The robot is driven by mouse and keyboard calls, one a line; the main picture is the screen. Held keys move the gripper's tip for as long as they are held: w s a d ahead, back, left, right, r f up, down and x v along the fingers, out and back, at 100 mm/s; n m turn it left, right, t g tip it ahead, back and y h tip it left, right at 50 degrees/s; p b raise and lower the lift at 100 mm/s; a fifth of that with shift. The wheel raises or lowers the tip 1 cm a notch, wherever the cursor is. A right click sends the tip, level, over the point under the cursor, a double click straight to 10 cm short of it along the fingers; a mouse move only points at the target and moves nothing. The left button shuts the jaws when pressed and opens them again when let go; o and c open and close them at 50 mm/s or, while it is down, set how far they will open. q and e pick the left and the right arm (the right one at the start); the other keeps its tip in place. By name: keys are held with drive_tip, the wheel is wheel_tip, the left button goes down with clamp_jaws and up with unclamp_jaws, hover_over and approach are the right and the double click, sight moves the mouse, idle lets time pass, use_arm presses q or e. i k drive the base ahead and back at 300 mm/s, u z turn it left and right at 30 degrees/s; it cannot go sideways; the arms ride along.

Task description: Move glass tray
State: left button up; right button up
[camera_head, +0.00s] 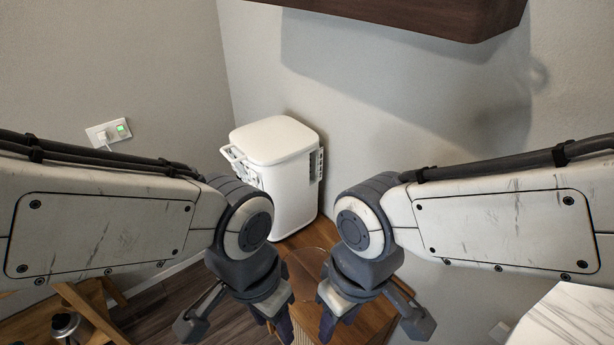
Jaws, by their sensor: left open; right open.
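A clear, round glass tray (308,263) lies on the brown wooden cabinet top (343,240) at the lower middle. Only part of its rim shows between my two grippers. My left gripper (238,322) is open, pointing down, left of the tray. My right gripper (373,320) is open, pointing down, right of the tray. Both look empty. My wrists hide the tray's sides, and I cannot tell whether any finger touches it.
A white box-shaped appliance (273,140) with a handle stands behind the tray. A dark wooden shelf (420,15) hangs above. A wooden piece (90,305) stands at lower left, and a marble-like white surface (570,315) at lower right. Walls close off the back.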

sight(304, 264)
drive_tip(key=z, duration=0.55)
drive_tip(key=k, duration=1.3)
drive_tip(key=u, duration=0.1)
drive_tip(key=i, duration=0.5)
drive_tip(key=u, duration=0.65)
drive_tip(key=i, duration=1.05)
drive_tip(key=z, duration=0.4)
